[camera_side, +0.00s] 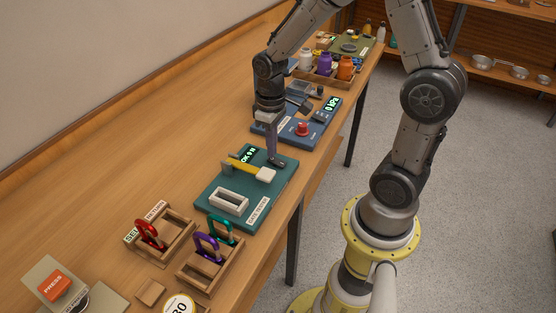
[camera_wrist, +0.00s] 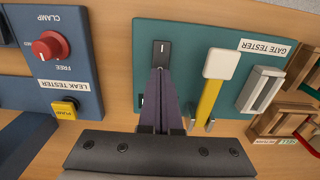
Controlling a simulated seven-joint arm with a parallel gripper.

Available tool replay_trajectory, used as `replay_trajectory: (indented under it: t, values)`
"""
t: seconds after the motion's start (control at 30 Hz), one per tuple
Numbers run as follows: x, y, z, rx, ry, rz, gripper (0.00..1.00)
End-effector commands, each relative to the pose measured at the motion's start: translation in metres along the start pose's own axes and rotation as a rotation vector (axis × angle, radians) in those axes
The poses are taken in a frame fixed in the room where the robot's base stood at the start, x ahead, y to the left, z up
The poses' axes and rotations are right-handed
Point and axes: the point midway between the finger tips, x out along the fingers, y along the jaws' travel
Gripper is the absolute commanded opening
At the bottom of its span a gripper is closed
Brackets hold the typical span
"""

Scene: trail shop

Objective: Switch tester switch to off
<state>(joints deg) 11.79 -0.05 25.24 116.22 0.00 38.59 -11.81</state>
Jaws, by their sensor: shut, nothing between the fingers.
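The gate tester (camera_side: 222,184) is a teal board on the wooden bench; it also shows in the wrist view (camera_wrist: 225,34). Its black switch (camera_wrist: 161,47) sits at one edge of the board, with a white bar mark on its visible end. In the side view the switch (camera_side: 279,162) is small and partly behind my fingers. My gripper (camera_wrist: 161,70) is shut and empty, pointing down with its fingertips at the near end of the switch. I cannot tell whether they touch it. The tester's display (camera_side: 249,155) is lit green.
Beside the switch is a yellow lever (camera_wrist: 209,98) with a white end, then a pale frame (camera_wrist: 261,90). The blue leak tester (camera_wrist: 86,80) with a red knob (camera_wrist: 47,48) stands close on the other side. Wooden holders with carabiners (camera_side: 147,235) stand nearer the side camera.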

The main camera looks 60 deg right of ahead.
Motion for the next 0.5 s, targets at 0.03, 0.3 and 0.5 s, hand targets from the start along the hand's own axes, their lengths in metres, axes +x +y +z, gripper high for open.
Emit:
replay_trajectory:
  t: [0.03,0.3,0.5]
  values:
    - [0.001,0.0,0.0002,0.0,-0.001,0.0,0.0]
    - [0.0046,0.0,-0.0001,0.0,0.0,0.0,0.0]
    - [0.0073,0.0,0.0,0.0,0.0,0.0,0.0]
